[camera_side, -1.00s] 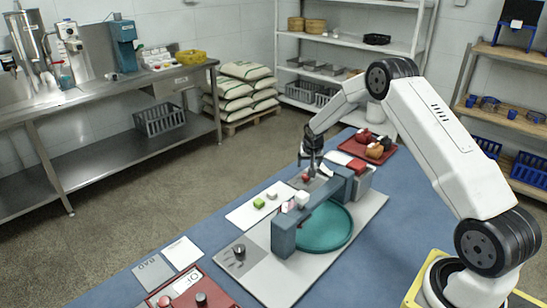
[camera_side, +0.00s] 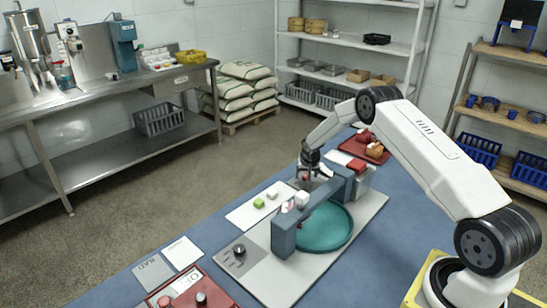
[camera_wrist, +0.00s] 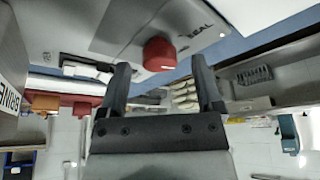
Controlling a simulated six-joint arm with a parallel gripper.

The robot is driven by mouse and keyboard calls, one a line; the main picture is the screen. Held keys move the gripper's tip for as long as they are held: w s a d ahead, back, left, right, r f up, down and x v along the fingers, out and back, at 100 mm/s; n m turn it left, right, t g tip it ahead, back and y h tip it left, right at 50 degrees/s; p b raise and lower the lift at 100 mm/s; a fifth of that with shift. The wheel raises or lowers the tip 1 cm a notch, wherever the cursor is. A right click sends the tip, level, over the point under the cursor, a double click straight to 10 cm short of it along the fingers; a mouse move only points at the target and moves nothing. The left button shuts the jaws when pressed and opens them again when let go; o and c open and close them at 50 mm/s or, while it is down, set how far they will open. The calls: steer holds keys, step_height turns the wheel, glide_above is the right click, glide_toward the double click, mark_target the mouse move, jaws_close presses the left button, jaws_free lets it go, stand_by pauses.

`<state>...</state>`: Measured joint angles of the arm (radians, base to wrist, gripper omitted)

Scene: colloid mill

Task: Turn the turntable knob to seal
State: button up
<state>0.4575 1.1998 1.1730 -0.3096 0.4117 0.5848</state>
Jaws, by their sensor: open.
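The red knob (camera_wrist: 160,55) shows in the wrist view on a grey plate, with the printed word SEAL (camera_wrist: 199,31) beside it. My gripper (camera_wrist: 160,62) is open, with one dark finger on each side of the knob in that picture. I cannot tell whether the fingers touch it. Which way the knob points is not clear. In the side view my gripper (camera_side: 311,174) is low at the far end of the grey-blue bridge and largely hides the knob.
A dark knob (camera_side: 239,250) stands on the base plate's near left. A white sheet (camera_side: 246,217) with small blocks lies left of the bridge. Red trays sit at the far end (camera_side: 350,147) and near end (camera_side: 212,290) of the blue table.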

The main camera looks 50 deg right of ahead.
steer(key=shift+w+d+f, duration=0.1)
steer(key=shift+d+f, duration=0.05)
steer(key=shift+f, duration=0.25)
jaws_close()
steer(key=shift+d+n+t+y, duration=0.15)
steer(key=shift+n+y, duration=0.25)
steer(key=shift+n, duration=0.75)
steer(key=shift+a+n+t+y, duration=0.1)
steer(key=shift+n+t+y, duration=0.25)
steer(key=shift+n, duration=0.8)
